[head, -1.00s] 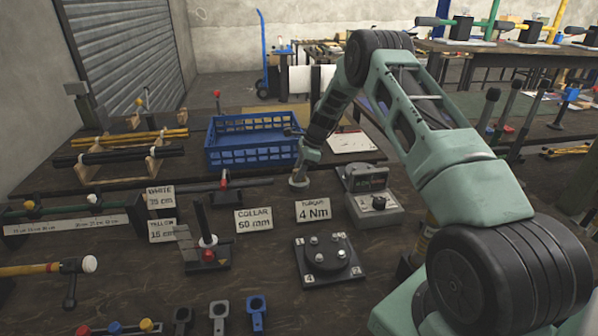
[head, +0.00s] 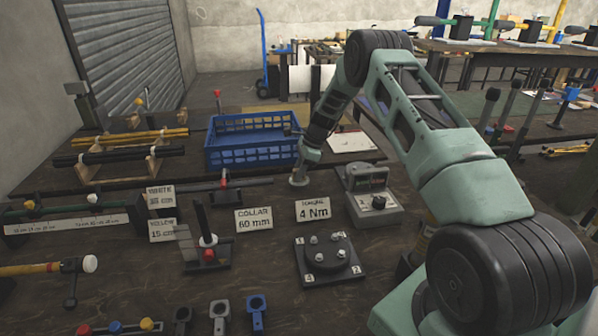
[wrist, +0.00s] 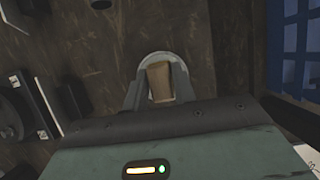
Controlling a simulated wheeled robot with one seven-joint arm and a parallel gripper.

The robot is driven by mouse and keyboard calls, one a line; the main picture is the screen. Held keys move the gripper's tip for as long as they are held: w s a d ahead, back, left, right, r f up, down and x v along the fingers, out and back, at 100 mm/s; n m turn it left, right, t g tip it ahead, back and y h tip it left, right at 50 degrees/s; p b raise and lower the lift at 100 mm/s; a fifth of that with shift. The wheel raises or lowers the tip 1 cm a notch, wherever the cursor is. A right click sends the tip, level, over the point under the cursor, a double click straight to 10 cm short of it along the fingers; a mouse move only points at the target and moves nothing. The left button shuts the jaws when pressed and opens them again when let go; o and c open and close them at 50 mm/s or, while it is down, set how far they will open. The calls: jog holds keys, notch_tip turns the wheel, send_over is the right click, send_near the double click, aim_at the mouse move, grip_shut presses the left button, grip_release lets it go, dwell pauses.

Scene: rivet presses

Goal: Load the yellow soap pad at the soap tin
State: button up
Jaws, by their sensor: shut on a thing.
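My gripper (wrist: 158,88) points down at the bench, with its grey fingers on either side of a tan-yellow block. It is shut on this block (wrist: 159,82), which looks like the yellow soap pad. A pale grey rounded rim (wrist: 161,55) curves around the far end of the block and fingertips. It may be the soap tin, but I cannot tell whether the block touches it. In the head view my gripper (head: 299,178) is low over the bench, in front of the blue crate; the block is too small to make out there.
The blue crate (head: 252,153) stands just behind my gripper. The torque sign (head: 313,209) and collar sign (head: 253,219) stand in front. A black plate with pegs (head: 331,258) lies nearer.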

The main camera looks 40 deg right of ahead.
jog(key=shift+r+p, duration=2.45)
jog(key=shift+r, duration=1.05)
jog(key=shift+f, duration=0.1)
